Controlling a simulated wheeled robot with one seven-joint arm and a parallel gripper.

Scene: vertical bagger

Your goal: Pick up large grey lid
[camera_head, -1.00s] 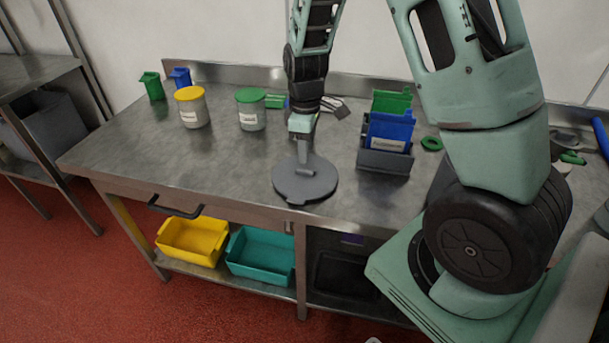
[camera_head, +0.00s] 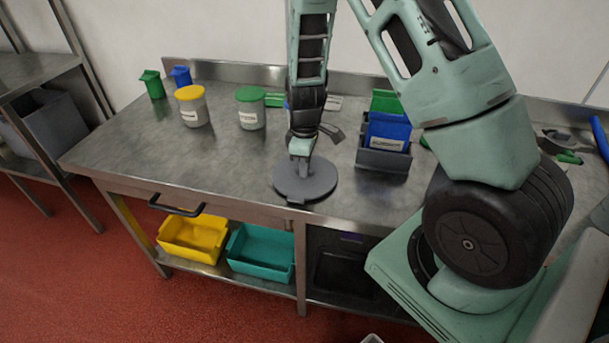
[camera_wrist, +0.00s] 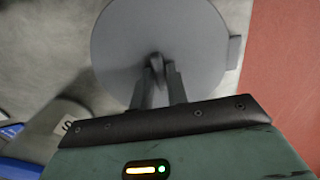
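The large grey lid (camera_head: 318,187) is a flat round disc lying on the metal table near its front edge. My gripper (camera_head: 300,166) points down over the middle of the lid, at its raised handle. In the wrist view the lid (camera_wrist: 195,35) fills the upper middle, and a small tab sticks out at its right edge. There the two fingers of my gripper (camera_wrist: 157,85) stand apart, one on each side of the handle (camera_wrist: 156,62). I cannot see them pressed on it. The lower part of the handle is partly hidden between the fingers.
A dark grey holder (camera_head: 384,160) with blue and green bins stands right of the lid. Yellow-lidded (camera_head: 192,106) and green-lidded (camera_head: 250,108) tubs stand to the left. Yellow (camera_head: 194,238) and teal (camera_head: 261,253) trays sit on the lower shelf. The table's left front is clear.

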